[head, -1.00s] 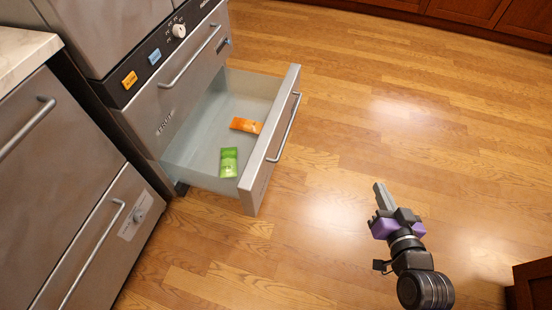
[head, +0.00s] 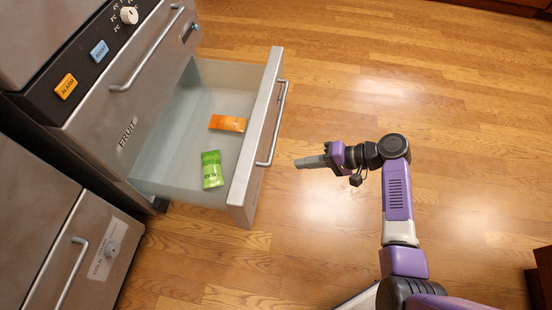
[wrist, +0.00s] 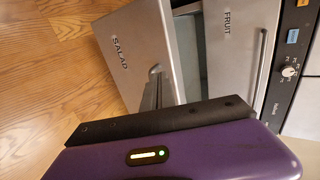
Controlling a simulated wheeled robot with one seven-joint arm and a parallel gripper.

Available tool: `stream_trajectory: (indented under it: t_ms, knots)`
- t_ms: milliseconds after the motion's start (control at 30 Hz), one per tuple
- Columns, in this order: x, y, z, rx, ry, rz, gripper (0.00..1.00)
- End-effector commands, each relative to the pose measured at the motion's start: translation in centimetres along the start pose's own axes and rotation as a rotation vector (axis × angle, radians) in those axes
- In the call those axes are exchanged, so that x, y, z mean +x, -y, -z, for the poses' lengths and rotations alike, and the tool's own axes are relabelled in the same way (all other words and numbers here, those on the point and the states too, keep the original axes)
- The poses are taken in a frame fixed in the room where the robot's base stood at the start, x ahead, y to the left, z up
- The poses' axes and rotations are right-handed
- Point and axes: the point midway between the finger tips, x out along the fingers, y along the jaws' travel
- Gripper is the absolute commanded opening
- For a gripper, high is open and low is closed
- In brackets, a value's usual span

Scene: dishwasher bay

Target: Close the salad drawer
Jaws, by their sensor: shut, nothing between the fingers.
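The salad drawer (head: 257,150) is pulled out under the fruit drawer in the head view. Its steel front carries a bar handle (head: 276,122). In the wrist view its front (wrist: 125,40) carries the label SALAD. My gripper (head: 298,164) is shut and empty. It points left at the drawer front, a short gap to the right of the handle's lower end. Inside the drawer lie an orange packet (head: 228,123) and a green packet (head: 212,169).
The fruit drawer (head: 128,130) above is shut, with its label and handle showing. Another steel cabinet (head: 80,235) stands at the lower left. Open wooden floor (head: 400,80) lies to the right of the drawer. A dark wooden edge shows at the far right.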

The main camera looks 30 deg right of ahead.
Motion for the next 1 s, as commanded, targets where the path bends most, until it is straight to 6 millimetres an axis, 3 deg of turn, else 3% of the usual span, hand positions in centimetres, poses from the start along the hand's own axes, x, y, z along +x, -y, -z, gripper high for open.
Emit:
stream_trajectory:
  t_ms: [533, 600, 800, 1000]
  knots:
    - [9.9, -0.4, 0.0, -0.003, 0.0, -0.003, 0.0]
    - [10.8, 0.2, 0.0, -0.004, -0.001, -0.003, 0.0]
    - [12.6, 1.4, 0.1, -0.002, -0.003, -0.003, 0.0]
    - [13.1, 1.9, 0.1, -0.001, -0.003, -0.003, 0.0]
